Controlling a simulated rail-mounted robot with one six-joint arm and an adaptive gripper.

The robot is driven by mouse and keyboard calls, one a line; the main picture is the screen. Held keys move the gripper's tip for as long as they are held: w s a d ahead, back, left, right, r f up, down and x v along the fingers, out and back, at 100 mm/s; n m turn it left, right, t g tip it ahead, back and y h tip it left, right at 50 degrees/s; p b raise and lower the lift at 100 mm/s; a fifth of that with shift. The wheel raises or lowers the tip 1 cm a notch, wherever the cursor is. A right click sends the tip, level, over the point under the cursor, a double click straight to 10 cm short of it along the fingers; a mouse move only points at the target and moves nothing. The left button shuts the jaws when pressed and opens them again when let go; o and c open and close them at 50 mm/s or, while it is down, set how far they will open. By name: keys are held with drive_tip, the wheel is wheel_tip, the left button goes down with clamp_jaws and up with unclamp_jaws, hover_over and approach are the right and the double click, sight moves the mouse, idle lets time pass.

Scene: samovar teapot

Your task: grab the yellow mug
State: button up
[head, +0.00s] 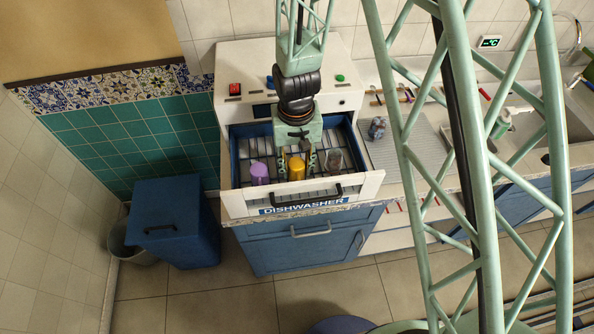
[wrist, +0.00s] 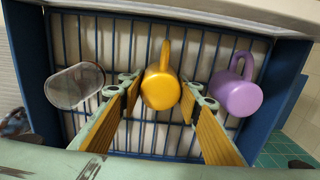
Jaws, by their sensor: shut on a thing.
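The yellow mug (head: 297,167) stands in the open dishwasher drawer (head: 240,177), between a purple mug and a clear glass. My gripper (head: 297,162) reaches down into the drawer with a finger on each side of the yellow mug. In the wrist view, the yellow mug (wrist: 160,88) sits between the two finger pads of my gripper (wrist: 160,100), its handle pointing to the top of the picture. My gripper is shut on the yellow mug. The mug's base is hidden, so I cannot tell if it still touches the rack.
The purple mug (head: 259,173) is left of the yellow mug in the head view; the clear glass (head: 334,160) is right of it. Both are close to my fingers. The drawer's blue walls and white front (head: 350,189) surround them. A blue bin (head: 172,222) stands at left.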

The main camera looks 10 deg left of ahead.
drive_tip(key=shift+r, duration=0.15)
drive_tip(key=shift+c, duration=0.2)
drive_tip(key=shift+r, duration=4.8)
